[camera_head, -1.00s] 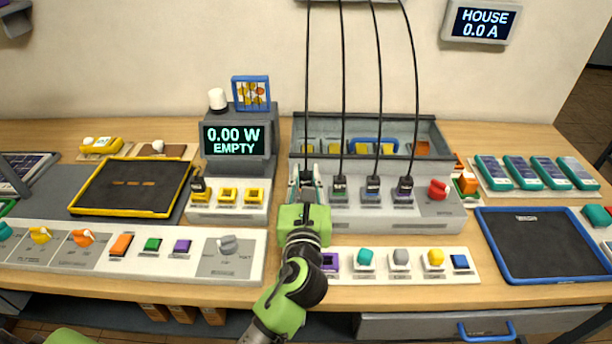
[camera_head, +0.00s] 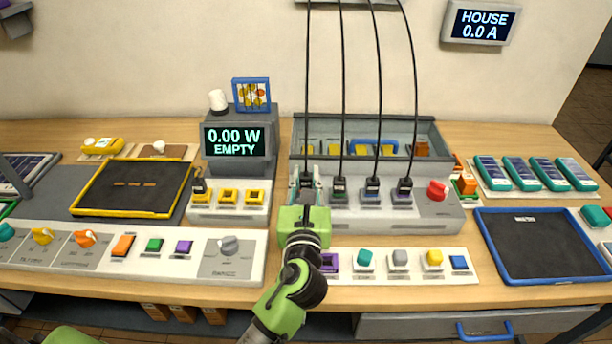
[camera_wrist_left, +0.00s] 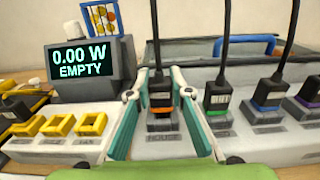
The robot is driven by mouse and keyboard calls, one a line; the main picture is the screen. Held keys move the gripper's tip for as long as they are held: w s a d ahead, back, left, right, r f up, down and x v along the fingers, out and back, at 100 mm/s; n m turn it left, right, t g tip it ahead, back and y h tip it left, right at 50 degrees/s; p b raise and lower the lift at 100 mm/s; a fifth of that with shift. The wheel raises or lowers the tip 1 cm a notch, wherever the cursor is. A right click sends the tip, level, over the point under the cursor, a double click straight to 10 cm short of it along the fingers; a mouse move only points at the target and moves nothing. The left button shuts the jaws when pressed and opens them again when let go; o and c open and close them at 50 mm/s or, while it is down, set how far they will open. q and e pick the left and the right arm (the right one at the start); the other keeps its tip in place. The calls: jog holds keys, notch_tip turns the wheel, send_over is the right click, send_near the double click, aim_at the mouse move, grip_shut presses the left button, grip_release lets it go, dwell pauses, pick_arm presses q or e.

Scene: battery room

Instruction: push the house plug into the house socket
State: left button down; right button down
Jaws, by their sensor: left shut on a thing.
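The house plug (camera_wrist_left: 160,92) is a black plug on a black cable, standing upright between the two teal fingers of my left gripper (camera_wrist_left: 159,100). It also shows in the head view (camera_head: 306,180), partly hidden by the gripper. My left gripper (camera_head: 305,190) is shut on it. Under the plug is the house socket (camera_wrist_left: 162,124), with an orange band and a grey label plate in front. The plug is in line with the socket and at or very near its opening; I cannot tell how deep it sits. The house display (camera_head: 484,22) reads 0.0 A. My right gripper is not in view.
Several black plugs on cables, one of them here (camera_wrist_left: 215,95), stand close to the right on the same grey panel (camera_head: 437,208). A meter (camera_head: 235,140) reading 0.00 W EMPTY stands left, with yellow sockets (camera_head: 228,196) before it. A switch strip (camera_head: 400,276) lies in front.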

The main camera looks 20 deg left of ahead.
pick_arm(q)
jog(key=shift+p, duration=0.4)
dwell(0.3)
jog(key=shift+f+b, duration=0.4)
jog(key=shift+f, duration=0.2)
jog(key=c, duration=2.1)
grip_release()
jog(key=shift+c, duration=0.2)
jog(key=shift+s, duration=0.1)
jog(key=shift+p+v, duration=0.45)
jog(key=shift+v, duration=2.15)
send_near(306, 185)
